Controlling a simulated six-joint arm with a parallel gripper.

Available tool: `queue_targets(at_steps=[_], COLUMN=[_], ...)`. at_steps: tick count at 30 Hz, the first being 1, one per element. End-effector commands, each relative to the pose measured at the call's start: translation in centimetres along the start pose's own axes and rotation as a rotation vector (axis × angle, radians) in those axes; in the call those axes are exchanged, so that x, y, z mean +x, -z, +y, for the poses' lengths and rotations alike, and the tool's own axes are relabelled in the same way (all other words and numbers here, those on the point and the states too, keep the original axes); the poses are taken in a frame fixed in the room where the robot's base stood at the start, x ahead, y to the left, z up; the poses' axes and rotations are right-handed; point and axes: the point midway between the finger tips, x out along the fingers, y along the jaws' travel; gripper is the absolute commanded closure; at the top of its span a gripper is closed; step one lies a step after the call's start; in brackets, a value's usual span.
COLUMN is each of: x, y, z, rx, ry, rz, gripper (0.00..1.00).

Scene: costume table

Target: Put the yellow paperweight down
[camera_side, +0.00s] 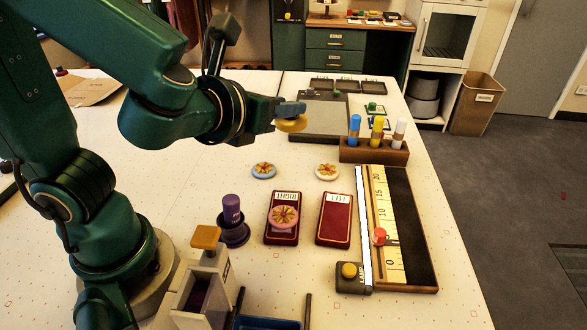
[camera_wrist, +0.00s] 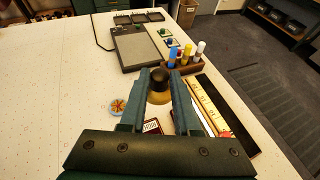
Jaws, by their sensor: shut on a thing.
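The yellow paperweight (camera_side: 291,125) is held in the air in the side view, above the pale table (camera_side: 225,125). My gripper (camera_side: 291,110) is shut on it. In the wrist view the paperweight (camera_wrist: 158,98) sits between the two fingers of my gripper (camera_wrist: 159,78), its dark knob uppermost and its yellow body below. Nothing touches it from below. The fingers hide part of its knob in the side view.
A marker block (camera_side: 375,152) and a ruler board (camera_side: 405,240) stand at the right. Two red pads (camera_side: 333,232), one bearing a pink flower disc (camera_side: 284,217), lie nearer, beside a purple stamp (camera_side: 232,215). A grey mat (camera_side: 312,118) lies behind. The table's left middle is clear.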

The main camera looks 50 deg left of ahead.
Motion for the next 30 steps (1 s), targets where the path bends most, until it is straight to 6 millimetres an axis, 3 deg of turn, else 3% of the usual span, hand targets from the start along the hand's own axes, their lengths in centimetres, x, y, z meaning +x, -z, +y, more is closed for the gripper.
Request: queue_targets(at_steps=[11,17,25,30], x=[0.8,0.7,-2.5,-5.9], y=[0.7,2.2,6.6,9.4], z=[2.6,5.7,10.7,11.6], rx=[-0.113,-0.229,-0.5,-0.698], ry=[-0.288,-0.578,-1.234,-1.71], rz=[0.001,0.0,-0.003,-0.004], gripper=[1.0,1.0,1.0,1.0])
